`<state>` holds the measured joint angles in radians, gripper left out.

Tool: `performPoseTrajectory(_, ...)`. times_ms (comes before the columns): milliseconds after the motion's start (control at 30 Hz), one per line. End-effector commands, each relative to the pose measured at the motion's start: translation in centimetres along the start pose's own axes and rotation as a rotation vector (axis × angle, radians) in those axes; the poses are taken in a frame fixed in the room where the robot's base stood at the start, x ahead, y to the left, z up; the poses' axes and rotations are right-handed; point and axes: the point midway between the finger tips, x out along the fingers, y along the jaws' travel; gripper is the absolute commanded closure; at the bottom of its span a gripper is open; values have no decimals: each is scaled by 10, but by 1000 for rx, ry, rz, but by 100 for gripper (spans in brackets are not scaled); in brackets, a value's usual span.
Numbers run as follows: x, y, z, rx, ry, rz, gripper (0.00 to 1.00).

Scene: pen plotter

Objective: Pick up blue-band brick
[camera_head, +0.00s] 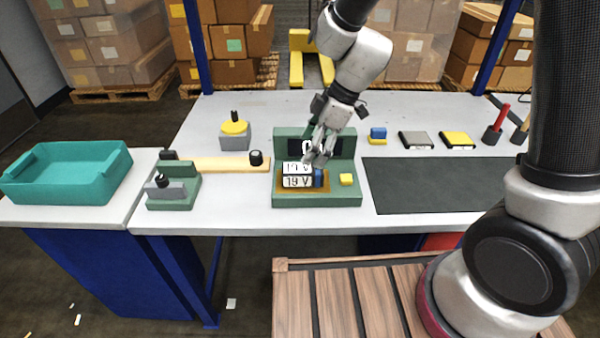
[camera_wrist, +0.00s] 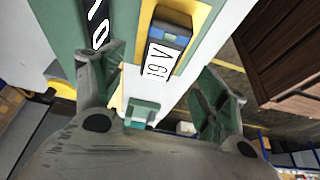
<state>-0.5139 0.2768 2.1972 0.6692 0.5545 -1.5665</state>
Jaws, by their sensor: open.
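The blue-band brick (camera_head: 297,182) is white, with "19 V" showing twice in the head view and a blue band at its right end. It lies in the orange-brown recess of the green fixture (camera_head: 285,200). In the wrist view the brick (camera_wrist: 160,58) shows its label and blue band in the recess, ahead of the fingers. My gripper (camera_head: 320,158) is just above and behind the brick's right end and partly covers it. In the wrist view its fingers (camera_wrist: 165,80) are spread wide with nothing between them. I cannot tell whether a finger touches the brick.
A dark mat (camera_head: 430,185) lies to the right. A green clamp-like device (camera_head: 174,192) and teal tray (camera_head: 70,175) are at left.

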Motion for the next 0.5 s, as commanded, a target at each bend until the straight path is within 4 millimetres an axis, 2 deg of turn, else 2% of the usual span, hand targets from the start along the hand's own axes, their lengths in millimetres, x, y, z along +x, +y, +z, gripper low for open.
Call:
performPoseTrajectory(267, 32, -1, 2, -12, -3, -4, 27)
performPoseTrajectory(500, 68, -2, 3, -12, -2, -4, 27)
